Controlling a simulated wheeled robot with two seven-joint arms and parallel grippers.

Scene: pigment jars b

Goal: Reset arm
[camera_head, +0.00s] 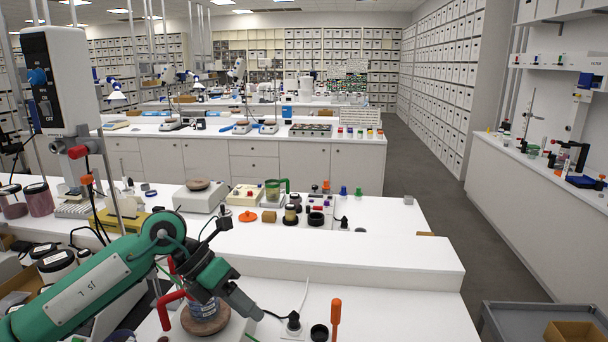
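My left arm comes in from the lower left, green and grey. Its gripper (228,292) points down and to the right over the front bench. A jar with a blue and white label (203,309) stands upright on a brown round plate (206,322) of a white device, just below and beside the gripper. The gripper hides part of the jar, and I cannot tell whether the fingers touch it or how far apart they are. My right gripper is not in view.
An orange-handled tool (335,314) and a black round cap (319,333) are right of the device. A raised white shelf (350,258) runs behind. Dark-lidded jars (56,265) crowd the left. The front bench's right part is clear. A grey bin (545,316) stands at lower right.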

